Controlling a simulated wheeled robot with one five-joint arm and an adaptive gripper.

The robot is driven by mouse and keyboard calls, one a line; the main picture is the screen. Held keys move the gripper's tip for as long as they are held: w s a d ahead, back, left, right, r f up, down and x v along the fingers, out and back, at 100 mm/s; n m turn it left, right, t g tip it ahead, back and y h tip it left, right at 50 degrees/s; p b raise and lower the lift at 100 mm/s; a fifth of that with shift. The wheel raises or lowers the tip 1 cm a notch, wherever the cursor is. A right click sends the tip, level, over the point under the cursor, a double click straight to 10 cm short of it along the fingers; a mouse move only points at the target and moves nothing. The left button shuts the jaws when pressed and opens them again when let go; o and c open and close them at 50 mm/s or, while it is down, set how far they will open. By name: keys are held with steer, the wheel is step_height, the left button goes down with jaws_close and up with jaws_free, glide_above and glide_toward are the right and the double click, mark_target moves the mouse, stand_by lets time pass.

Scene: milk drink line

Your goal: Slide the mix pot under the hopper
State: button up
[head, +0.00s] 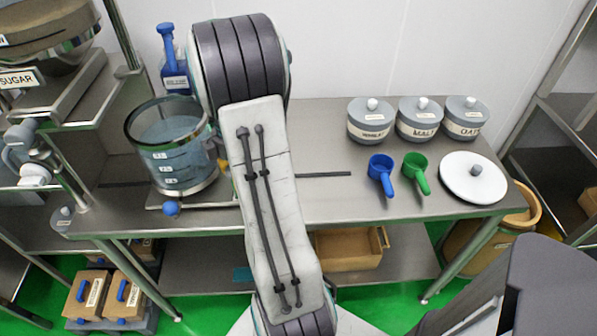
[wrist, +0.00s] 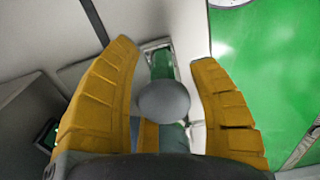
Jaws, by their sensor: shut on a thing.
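The mix pot (head: 178,153) is a clear round vessel with a dark rim and bluish liquid. It stands upright on a flat metal carriage (head: 200,200) on the steel table, to the right of the hopper (head: 45,30) marked SUGAR. A blue ball knob (head: 171,208) is at the carriage's front left. In the head view my arm hides nearly all of my gripper, just right of the pot. In the wrist view my gripper's orange fingers (wrist: 172,105) stand either side of a grey rounded knob (wrist: 163,99) and are shut on it. The contact points are partly hidden.
A dark slot (head: 323,174) runs across the steel tabletop (head: 330,205). Grey lidded jars (head: 420,118), a blue scoop (head: 381,173), a green scoop (head: 415,172) and a white round lid (head: 473,178) stand at right. A blue-handled item (head: 172,65) stands behind the pot.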

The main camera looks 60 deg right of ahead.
steer(key=s+d, duration=0.8)
steer(key=s, duration=0.3)
steer(key=shift+r, duration=0.2)
stand_by(0.4)
step_height(320, 180, up, 8)
steer(key=p, duration=0.7)
stand_by(0.4)
steer(key=shift+o, duration=0.2)
